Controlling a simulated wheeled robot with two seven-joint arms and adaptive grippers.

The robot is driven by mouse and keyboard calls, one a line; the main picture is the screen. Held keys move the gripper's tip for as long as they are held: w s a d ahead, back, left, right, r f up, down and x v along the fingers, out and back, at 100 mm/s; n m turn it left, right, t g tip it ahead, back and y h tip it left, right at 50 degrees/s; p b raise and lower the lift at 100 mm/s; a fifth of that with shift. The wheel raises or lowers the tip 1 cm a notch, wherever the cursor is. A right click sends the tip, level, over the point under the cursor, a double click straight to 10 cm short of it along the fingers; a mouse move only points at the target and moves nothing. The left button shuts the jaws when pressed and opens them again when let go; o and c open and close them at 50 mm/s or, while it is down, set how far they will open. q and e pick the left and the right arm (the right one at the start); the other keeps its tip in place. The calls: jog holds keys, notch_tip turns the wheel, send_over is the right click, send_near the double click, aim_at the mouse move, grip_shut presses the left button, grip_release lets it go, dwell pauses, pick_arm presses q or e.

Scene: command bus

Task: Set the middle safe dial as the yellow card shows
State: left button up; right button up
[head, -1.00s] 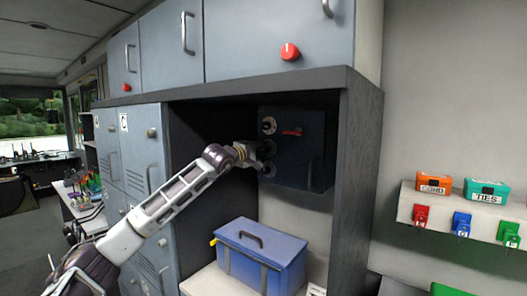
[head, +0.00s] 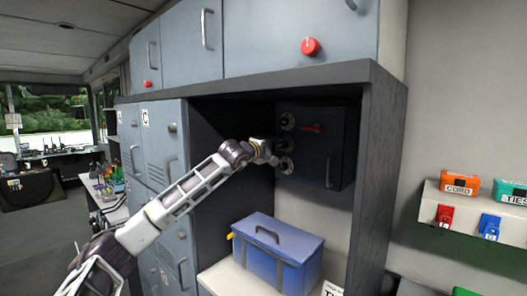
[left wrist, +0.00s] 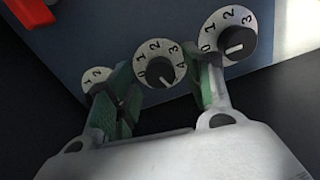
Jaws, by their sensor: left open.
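The dark safe (head: 335,150) sits in the open cubby, with a column of dials at its left edge. In the head view the top dial (head: 288,121) and bottom dial (head: 287,164) show; my left gripper (head: 271,151) largely covers the middle one. In the left wrist view the middle dial (left wrist: 160,70) lies between the open green-padded fingers of the left gripper (left wrist: 163,76). Contact cannot be told. Another dial (left wrist: 230,38) is right of the fingers; one (left wrist: 96,78) is partly hidden. No yellow card is readable.
A red handle (head: 312,128) and a door handle (head: 329,171) stick out from the safe. A blue box (head: 285,262) stands below, with a small yellow patch (head: 229,236) at its left. The cubby's right wall (head: 377,170) bounds the space.

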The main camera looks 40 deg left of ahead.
pick_arm(q)
jog(key=s, duration=1)
jog(key=shift+s+a, duration=0.35)
jog(key=shift+a, duration=0.1)
dwell(0.7)
jog(key=shift+s+f, duration=0.1)
dwell(0.7)
